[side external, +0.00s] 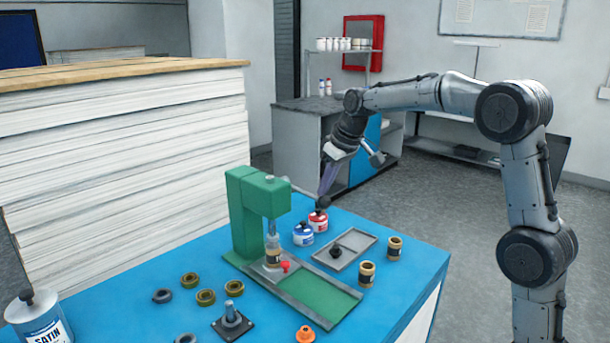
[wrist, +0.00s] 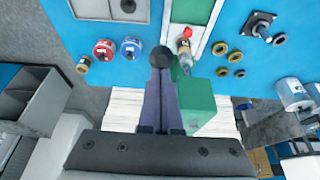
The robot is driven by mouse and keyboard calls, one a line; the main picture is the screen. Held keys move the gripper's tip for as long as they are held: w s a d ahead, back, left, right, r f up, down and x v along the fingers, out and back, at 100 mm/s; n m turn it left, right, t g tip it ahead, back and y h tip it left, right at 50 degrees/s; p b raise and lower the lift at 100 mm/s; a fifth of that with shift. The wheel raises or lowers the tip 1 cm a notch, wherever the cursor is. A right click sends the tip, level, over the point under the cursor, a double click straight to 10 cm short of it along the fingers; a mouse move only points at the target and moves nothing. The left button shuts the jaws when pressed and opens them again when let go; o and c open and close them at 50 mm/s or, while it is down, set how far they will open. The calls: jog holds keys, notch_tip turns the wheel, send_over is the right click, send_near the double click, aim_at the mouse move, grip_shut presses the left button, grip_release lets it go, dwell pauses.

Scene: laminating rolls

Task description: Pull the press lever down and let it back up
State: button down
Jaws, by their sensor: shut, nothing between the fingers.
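The green press (side external: 248,215) stands on the blue table, with its ram over a small jar (side external: 273,258) on its base. Its lever (side external: 303,191) is a thin rod running from the press head toward the right, ending in a dark ball knob (side external: 323,202). My gripper (side external: 322,194) points down at the knob with its fingers together. In the wrist view the black knob (wrist: 162,57) shows right at the tips of my shut gripper (wrist: 161,72). Whether the fingers touch it I cannot tell. The press head (wrist: 200,105) is just right of the fingers there.
A red-labelled tin (side external: 318,222) and a blue-labelled tin (side external: 303,236) stand below the knob. A grey tray (side external: 345,250) and brown rolls (side external: 367,274) lie right of the press. Several rings (side external: 206,297) lie in front. A paper stack (side external: 120,160) rises behind left.

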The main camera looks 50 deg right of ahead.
aim_at(325, 197)
jog(key=shift+f, duration=1.8)
notch_tip(325, 197, up, 14)
jog(key=shift+w, duration=0.15)
dwell(0.9)
jog(key=shift+f, duration=0.1)
